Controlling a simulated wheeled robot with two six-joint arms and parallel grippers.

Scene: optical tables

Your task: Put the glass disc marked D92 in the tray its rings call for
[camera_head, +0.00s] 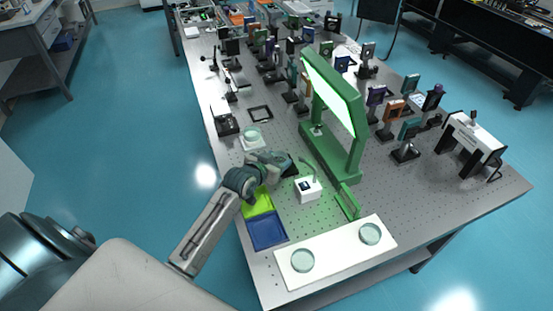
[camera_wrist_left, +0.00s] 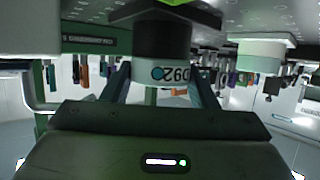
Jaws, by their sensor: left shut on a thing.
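My left gripper (camera_head: 290,164) is over the table, just behind the yellow-green tray (camera_head: 258,205). In the wrist view, which shows the table upside down, its fingers (camera_wrist_left: 160,84) are shut on the disc marked D92 (camera_wrist_left: 172,74). Its pale edge carries the label with a small blue ring. A black round piece (camera_wrist_left: 162,40) with a wider flange is right against it on the table side; whether they touch is unclear. In the head view the arm hides the disc. A blue tray (camera_head: 267,232) adjoins the yellow-green one. My right gripper is out of view.
A white board (camera_head: 335,250) with two clear discs lies at the near end. A white box (camera_head: 308,188), a small green frame (camera_head: 348,203) and a tall green lit panel (camera_head: 330,92) stand right of the gripper. Another disc (camera_head: 251,133) sits behind it. Optics crowd the far table.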

